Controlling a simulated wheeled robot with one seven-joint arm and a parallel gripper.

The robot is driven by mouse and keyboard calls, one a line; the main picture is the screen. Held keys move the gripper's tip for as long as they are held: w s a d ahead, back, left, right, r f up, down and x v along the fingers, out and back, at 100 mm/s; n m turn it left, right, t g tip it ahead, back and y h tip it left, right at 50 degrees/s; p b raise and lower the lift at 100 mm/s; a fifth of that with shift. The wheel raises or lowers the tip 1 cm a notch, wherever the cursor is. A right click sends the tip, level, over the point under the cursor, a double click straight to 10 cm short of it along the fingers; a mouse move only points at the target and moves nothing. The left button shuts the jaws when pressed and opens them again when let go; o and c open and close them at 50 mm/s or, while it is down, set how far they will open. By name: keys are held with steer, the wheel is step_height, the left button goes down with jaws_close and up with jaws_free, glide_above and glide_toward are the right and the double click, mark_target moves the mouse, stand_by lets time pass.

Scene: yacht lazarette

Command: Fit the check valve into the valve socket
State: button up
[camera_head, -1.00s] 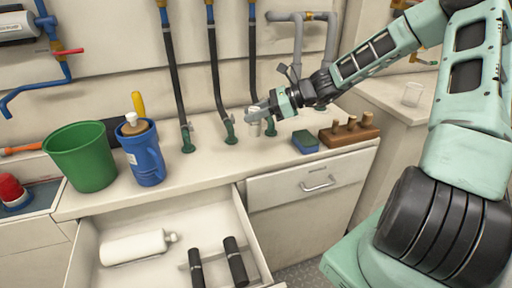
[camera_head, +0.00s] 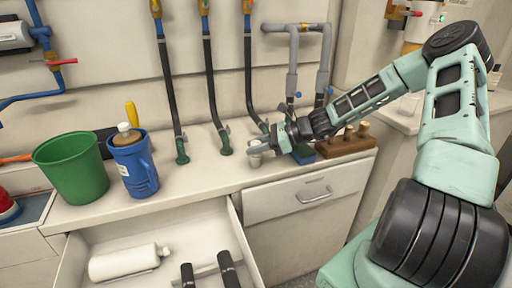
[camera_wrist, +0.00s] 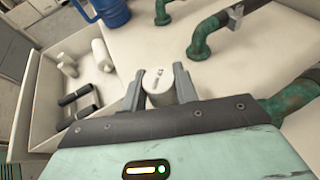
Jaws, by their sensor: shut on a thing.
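My gripper (camera_head: 262,146) is low over the counter's front part, in front of the green fitting on the right. In the wrist view its two grey fingers (camera_wrist: 158,90) are shut on a pale, round-topped cylinder with small dark print, which I take to be the check valve (camera_wrist: 158,82). In the head view the valve (camera_head: 255,160) shows only as a small pale piece below the fingers. I cannot tell whether its lower end touches the counter. No valve socket can be made out for certain; green elbow fittings (camera_wrist: 207,36) rise from the counter near the gripper.
Black hoses run up the wall from the fittings. A blue jug (camera_head: 134,165) and green bucket (camera_head: 72,168) stand left. A blue sponge (camera_head: 302,153) and wooden peg block (camera_head: 345,145) are right of the gripper. The open drawer (camera_head: 90,240) below holds a white bottle (camera_head: 125,262) and black cylinders.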

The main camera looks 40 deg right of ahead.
steer(key=o, duration=1)
steer(key=shift+f, duration=0.1)
steer(key=shift+c, duration=0.2)
